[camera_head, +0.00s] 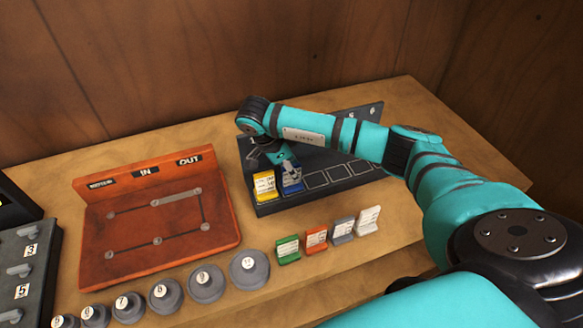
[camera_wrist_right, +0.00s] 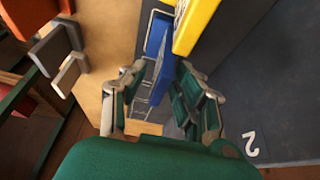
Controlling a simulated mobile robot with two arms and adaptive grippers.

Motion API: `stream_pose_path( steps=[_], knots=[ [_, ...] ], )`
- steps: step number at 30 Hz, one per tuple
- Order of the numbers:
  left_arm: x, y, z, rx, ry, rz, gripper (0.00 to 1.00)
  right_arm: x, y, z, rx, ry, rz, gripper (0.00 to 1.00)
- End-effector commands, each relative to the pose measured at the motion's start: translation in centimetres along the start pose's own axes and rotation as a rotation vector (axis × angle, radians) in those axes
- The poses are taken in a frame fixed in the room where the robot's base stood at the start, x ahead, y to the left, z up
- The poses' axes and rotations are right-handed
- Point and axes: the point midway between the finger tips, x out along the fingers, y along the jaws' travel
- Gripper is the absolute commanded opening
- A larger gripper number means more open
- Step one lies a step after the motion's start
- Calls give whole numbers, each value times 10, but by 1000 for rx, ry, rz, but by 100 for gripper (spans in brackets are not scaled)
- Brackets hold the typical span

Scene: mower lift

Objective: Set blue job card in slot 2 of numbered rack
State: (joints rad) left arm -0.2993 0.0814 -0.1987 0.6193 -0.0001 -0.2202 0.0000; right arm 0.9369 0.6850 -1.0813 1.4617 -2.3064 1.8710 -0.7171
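The blue job card (camera_head: 291,185) stands in the numbered rack (camera_head: 325,195), at the second place from the left, beside the yellow card (camera_head: 264,186). My right gripper (camera_head: 287,167) is over the blue card from behind. In the right wrist view the blue card (camera_wrist_right: 160,60) lies between the fingertips of my right gripper (camera_wrist_right: 163,80). A gap shows between the fingers, so they look open around it. The white number 2 (camera_wrist_right: 251,144) is on the dark rack face in that view. The card's lower edge is partly hidden. My left gripper is not in view.
Green (camera_head: 287,249), orange (camera_head: 316,238), grey (camera_head: 342,230) and white (camera_head: 368,220) cards stand in front of the rack. Several numbered grey knobs (camera_head: 206,284) line the table front. An orange IN/OUT board (camera_head: 160,220) is left of the rack. Rack places further right look empty.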

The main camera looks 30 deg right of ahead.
Motion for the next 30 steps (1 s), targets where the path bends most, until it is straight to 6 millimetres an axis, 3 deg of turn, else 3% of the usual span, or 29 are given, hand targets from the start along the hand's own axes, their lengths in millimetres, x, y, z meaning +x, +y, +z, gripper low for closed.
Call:
stream_pose_path(
  steps=[10, 12, 18, 24, 30],
  knots=[
    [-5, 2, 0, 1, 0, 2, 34, -5, 0, -2, 0, -1, 0, 34],
    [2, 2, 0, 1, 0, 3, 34, -10, -1, 0, 0, -2, -4, 34],
    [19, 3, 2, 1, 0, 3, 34, -48, -2, 1, 0, -3, -8, 34],
    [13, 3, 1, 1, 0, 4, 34, -94, -2, -2, 0, 0, -7, 34],
    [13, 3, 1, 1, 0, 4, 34, -117, -1, -2, 0, 0, -4, 34]
  ],
)
